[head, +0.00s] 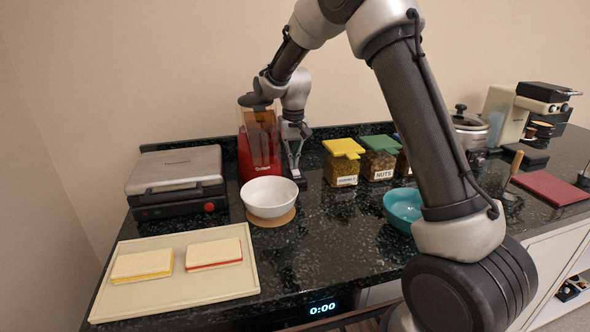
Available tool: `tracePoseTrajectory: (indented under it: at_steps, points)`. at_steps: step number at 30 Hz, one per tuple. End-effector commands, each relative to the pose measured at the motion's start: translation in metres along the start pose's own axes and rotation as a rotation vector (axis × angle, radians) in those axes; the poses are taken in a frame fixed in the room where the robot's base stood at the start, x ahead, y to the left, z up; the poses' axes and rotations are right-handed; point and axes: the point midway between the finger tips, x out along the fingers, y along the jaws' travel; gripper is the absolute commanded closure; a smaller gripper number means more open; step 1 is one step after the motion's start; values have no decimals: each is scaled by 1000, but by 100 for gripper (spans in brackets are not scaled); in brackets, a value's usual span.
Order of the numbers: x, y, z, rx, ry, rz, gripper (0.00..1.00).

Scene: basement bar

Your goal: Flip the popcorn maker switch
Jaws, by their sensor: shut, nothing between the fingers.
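The popcorn maker (246,158) is the red appliance with a clear amber-toned top, upright at the back of the counter. My gripper (297,178) points down just to the right of it, close to its right side, and is shut with nothing in it. I cannot tell whether the fingers touch the appliance. The switch cannot be made out in this view. A white bowl (270,194) stands on a round tan mat (271,220) directly in front of the popcorn maker.
A grill press (178,168) stands to the left, with a tray (222,294) of sandwiches before it. Topping boxes (343,165) stand right of my gripper. A teal bowl (400,208) sits partly behind my arm. A pot (470,132) and coffee machine (507,117) are farther right.

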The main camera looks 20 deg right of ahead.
Motion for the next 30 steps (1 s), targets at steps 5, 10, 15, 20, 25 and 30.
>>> tracePoseTrajectory:
  at_steps: [5,10,15,20,25,30]
  points:
    - [21,4,19,-1,-66,16,100]
    - [6,4,18,-1,-65,16,100]
    - [-9,4,17,-1,-65,16,100]
    - [-25,4,15,0,-61,16,100]
    - [-40,3,13,0,-57,15,100]
    - [-45,3,13,0,-56,15,100]
